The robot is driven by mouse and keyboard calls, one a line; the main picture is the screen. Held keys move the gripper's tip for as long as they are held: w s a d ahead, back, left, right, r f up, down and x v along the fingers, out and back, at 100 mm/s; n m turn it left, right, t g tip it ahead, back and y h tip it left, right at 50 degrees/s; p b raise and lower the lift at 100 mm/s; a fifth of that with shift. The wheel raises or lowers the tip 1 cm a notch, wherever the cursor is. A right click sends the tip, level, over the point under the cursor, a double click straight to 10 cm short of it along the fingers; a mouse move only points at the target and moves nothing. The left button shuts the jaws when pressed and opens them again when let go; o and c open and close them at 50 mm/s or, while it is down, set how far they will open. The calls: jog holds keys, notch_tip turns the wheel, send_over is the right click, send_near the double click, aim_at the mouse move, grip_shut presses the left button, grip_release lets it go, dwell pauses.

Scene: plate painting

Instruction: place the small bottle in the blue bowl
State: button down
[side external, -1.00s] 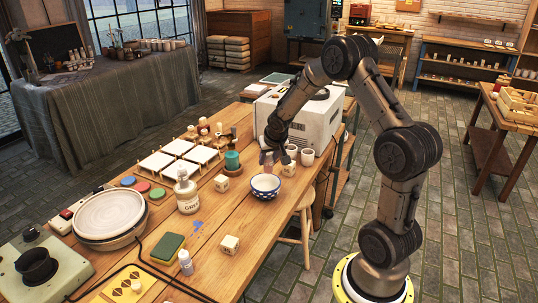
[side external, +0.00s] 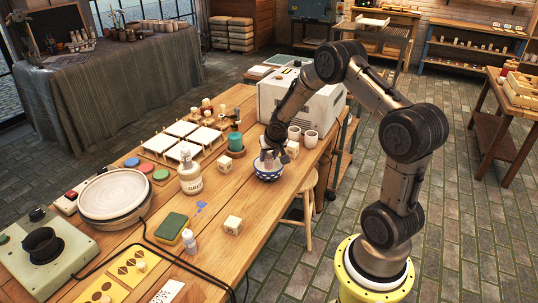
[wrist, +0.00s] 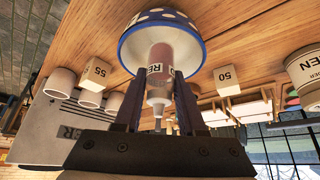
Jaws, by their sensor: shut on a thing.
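My gripper (wrist: 155,75) is shut on a small bottle (wrist: 157,88) with a pinkish body, a white label reading "RE" and a pale nozzle. The nozzle end points back toward my wrist. The blue bowl (wrist: 128,50), dark blue with white dots and a pale inside, lies just beyond the bottle. In the side view my gripper (side external: 269,155) is right over the bowl (side external: 268,177), and the bottle's lower end is at or inside its opening. I cannot tell whether the bottle touches the bowl's bottom.
A block marked 50 (wrist: 227,80) and a block marked 55 (wrist: 97,72) flank the bowl. Pale cups (side external: 310,138) and a white machine (side external: 330,105) stand behind. Another small bottle (side external: 189,241) is nearer the front.

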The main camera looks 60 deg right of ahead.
jog(key=shift+c, duration=2.1)
grip_release()
notch_tip(320, 180, up, 7)
